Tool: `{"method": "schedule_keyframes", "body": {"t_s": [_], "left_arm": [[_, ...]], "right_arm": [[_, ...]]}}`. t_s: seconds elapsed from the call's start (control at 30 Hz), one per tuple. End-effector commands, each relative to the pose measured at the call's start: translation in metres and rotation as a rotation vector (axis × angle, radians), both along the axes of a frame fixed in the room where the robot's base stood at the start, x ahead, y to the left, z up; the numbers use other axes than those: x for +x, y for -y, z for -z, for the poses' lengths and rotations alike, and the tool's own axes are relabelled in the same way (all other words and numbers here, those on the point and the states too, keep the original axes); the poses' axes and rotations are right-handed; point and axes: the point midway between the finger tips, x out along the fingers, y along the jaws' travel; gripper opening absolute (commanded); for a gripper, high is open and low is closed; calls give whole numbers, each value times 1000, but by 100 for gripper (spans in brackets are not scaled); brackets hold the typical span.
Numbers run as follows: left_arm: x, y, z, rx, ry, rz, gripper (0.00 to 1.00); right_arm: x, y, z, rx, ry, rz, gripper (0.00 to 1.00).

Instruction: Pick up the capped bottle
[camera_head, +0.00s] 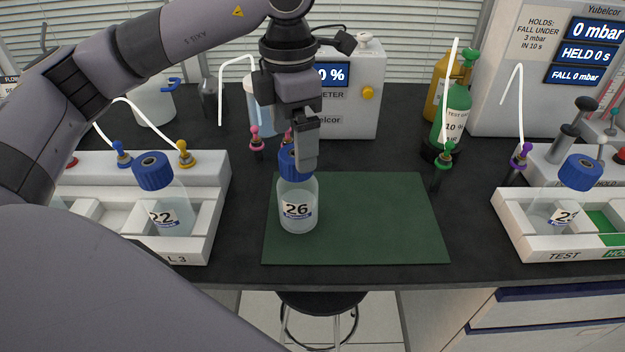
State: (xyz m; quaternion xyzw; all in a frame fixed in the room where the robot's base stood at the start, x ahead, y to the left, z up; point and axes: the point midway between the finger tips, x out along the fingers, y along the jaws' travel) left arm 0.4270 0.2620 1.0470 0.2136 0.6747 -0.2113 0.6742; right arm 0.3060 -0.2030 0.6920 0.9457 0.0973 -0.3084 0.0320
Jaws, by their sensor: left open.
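A clear bottle labelled 26 (298,205) with a blue cap stands upright on the left part of a dark green mat (385,220). My left gripper (306,158) comes down from above, over the bottle's cap. It is open, and its near finger hides part of the cap. I cannot tell whether the finger touches it. Two other blue-capped bottles show: one labelled 22 (165,205) in the left white tray (205,225), and one (568,200) in the right tray marked TEST (545,250). My right gripper is not in view.
A meter box (355,95) stands behind the mat. A green bottle (455,115) and an amber bottle stand at the back right. Tubes with coloured connectors rise near the trays. The mat's right side is clear. A stool (320,300) sits below the bench's front edge.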

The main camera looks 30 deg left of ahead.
Motion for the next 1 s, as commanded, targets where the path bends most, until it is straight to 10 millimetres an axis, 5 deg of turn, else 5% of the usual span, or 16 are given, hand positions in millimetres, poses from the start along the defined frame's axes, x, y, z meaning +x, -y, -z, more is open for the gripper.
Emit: {"method": "schedule_keyframes", "body": {"t_s": [0.6,0.9,0.93,1.0], "left_arm": [[-3,3,65,-1,-3,1,99],[-3,4,72,-3,-1,2,99],[-3,4,72,-3,-1,2,96],[-3,4,72,-3,-1,2,73]], "right_arm": [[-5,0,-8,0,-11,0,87],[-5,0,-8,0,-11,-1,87],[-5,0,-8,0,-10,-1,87],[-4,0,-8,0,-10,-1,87]]}}
